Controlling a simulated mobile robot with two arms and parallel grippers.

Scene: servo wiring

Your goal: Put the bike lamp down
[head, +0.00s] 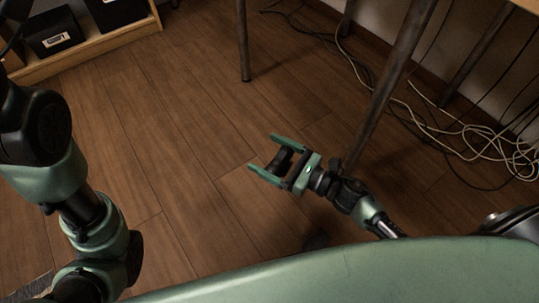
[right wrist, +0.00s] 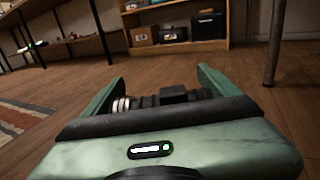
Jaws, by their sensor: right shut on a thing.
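My right gripper (head: 264,154) is above the wooden floor in the middle of the head view, its two green fingers pointing left. It is shut on a small black cylindrical thing (head: 282,160), which looks like the bike lamp. In the right wrist view the lamp (right wrist: 165,99) lies crosswise between the fingers of the gripper (right wrist: 160,85), with silvery rings at its left end. Part of it is hidden behind the gripper's body. My left arm comes in at the left of the head view; its gripper is out of view.
The wooden floor (head: 170,130) is clear around the gripper. Table legs (head: 392,85) stand to the right, with tangled cables (head: 490,142) on the floor beyond. A low shelf (head: 95,50) with dark boxes is at the upper left. A striped rug (right wrist: 20,120) shows in the wrist view.

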